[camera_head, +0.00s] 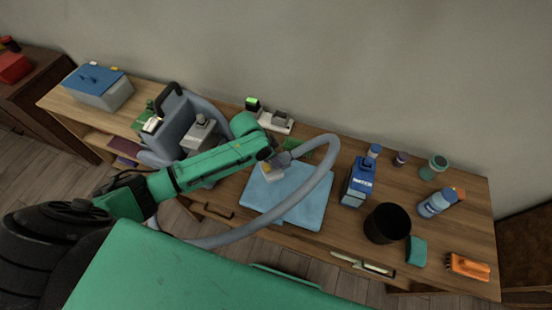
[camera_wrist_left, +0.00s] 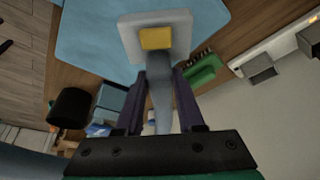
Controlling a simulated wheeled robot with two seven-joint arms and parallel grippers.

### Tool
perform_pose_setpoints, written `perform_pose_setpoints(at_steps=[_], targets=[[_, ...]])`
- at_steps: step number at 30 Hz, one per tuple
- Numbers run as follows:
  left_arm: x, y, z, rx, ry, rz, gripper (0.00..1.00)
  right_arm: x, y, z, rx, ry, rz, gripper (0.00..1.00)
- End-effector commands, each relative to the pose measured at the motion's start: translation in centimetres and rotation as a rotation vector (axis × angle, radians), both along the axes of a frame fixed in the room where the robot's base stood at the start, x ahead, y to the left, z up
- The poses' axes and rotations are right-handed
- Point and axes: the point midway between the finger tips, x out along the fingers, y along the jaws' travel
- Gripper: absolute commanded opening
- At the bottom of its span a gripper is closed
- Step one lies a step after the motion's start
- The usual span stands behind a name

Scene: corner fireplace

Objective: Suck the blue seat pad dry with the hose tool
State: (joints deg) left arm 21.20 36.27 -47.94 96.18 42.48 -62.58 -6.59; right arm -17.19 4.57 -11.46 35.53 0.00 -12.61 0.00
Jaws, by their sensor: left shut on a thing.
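The light blue seat pad (camera_head: 305,205) lies flat on the wooden bench top. My left gripper (camera_head: 278,160) is shut on the grey hose tool (camera_head: 270,172) over the pad's back left part. In the left wrist view, the fingers (camera_wrist_left: 161,105) close around the tool's grey neck, and its pale square head with a yellow patch (camera_wrist_left: 156,38) overlaps the pad (camera_wrist_left: 90,40). I cannot tell whether the head touches the pad. The grey hose (camera_head: 325,185) loops from the tool to the right and under my arm. The grey suction machine (camera_head: 172,118) stands behind my forearm.
Right of the pad stand a blue box (camera_head: 358,182), a black cup (camera_head: 386,223), several bottles and jars, a teal sponge (camera_head: 416,251) and an orange brush (camera_head: 467,266). A blue-lidded box (camera_head: 98,86) stands at far left. A green brush (camera_wrist_left: 203,70) lies behind the pad.

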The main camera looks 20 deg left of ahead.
Motion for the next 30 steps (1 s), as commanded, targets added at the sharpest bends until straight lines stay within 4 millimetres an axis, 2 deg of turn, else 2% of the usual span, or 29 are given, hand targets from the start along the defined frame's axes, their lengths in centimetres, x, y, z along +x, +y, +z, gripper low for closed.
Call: perform_pose_setpoints(at_steps=[18,30], targets=[[0.8,-0.1,1.9,-0.001,-0.002,0.005,0.0,0.0,0.0,0.3,0.0,0.0,0.0,0.94],[0.9,-0.1,2.1,-0.001,-0.002,0.005,0.0,0.0,0.0,0.4,0.0,0.0,0.0,0.94]])
